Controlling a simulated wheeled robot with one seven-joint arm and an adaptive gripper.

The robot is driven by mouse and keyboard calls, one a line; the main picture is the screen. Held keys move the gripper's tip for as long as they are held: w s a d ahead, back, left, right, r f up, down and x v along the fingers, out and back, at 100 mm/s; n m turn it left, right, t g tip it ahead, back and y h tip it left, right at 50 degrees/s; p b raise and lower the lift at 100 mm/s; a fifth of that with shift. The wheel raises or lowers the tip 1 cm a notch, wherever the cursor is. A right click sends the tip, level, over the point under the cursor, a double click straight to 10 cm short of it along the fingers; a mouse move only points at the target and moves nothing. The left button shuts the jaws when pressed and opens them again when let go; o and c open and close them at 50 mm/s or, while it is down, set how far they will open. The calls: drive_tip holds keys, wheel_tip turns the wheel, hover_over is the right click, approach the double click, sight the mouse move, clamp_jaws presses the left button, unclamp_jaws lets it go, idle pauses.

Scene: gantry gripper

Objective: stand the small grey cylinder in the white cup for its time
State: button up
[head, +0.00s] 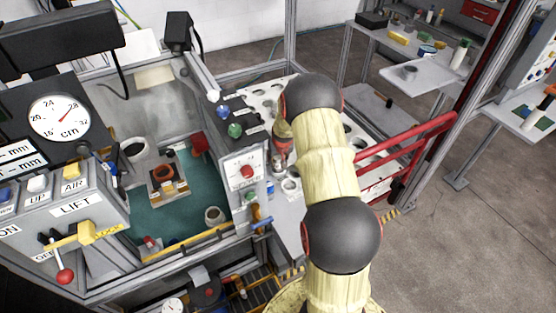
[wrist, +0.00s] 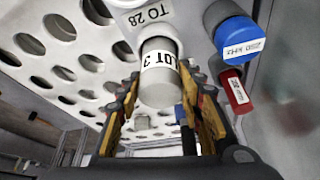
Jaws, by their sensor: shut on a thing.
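The small grey cylinder (wrist: 160,85), with a "LOT 3" label, is between the two yellow-padded fingers of my gripper (wrist: 160,80) in the wrist view. My gripper is shut on it. The white cup (wrist: 148,16), marked "TO 28", is right beyond the cylinder's far end. I cannot tell whether that end is inside the cup or only in line with it. In the head view, a small white cup (head: 290,186) stands on the grey ledge just left of my arm. My fingers and the cylinder are hidden there.
A blue-capped transducer (wrist: 239,37) and a red one (wrist: 232,87) are close right of the cup in the wrist view. A white perforated plate (wrist: 70,60) lies to the left. A teal-floored tank (head: 190,205) and a red rail (head: 415,145) flank my arm.

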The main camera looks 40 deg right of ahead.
drive_tip(key=shift+f, duration=0.1)
drive_tip(key=o, duration=1)
drive_tip(key=shift+o, duration=0.3)
drive_tip(key=shift+r, duration=0.3)
drive_tip(key=p+v, duration=0.3)
drive_tip(key=v, duration=0.8)
drive_tip(key=shift+s+r, duration=0.25)
drive_tip(key=shift+a, duration=0.1)
